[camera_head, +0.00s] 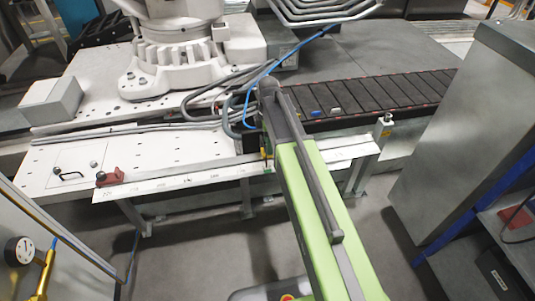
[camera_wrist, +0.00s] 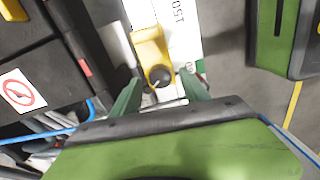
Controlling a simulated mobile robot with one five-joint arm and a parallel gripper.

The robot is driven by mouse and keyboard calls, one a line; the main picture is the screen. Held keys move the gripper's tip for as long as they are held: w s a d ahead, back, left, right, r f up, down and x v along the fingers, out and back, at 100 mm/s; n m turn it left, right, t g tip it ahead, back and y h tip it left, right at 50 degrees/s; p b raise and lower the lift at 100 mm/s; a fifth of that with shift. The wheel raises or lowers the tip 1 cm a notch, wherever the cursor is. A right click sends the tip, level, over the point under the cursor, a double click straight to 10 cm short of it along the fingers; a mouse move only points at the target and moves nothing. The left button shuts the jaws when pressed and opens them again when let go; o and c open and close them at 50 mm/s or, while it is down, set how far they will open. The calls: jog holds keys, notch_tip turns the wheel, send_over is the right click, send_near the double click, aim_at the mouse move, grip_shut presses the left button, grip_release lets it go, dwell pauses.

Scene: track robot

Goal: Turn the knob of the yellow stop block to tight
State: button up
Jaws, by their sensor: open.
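The yellow stop block (camera_wrist: 150,48) sits on a white marked rail in the wrist view, with its round dark knob (camera_wrist: 161,75) at the near end. A small light mark shows on the knob; its setting is too small to read. My gripper (camera_wrist: 159,78) is open, with one green finger on each side of the knob. I cannot tell whether the fingers touch it. In the head view my green arm hides most of the gripper and block; a small yellow patch of the block (camera_head: 264,154) shows beside the arm's far end.
A red block (camera_head: 109,177) sits at the left of the white scale rail (camera_head: 180,182). Cables (camera_head: 215,98) and a dark slatted conveyor (camera_head: 375,95) lie behind the arm. A grey cabinet (camera_head: 465,130) stands at right.

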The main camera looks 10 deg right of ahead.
jog(key=shift+f, duration=0.5)
jog(key=shift+r, duration=0.1)
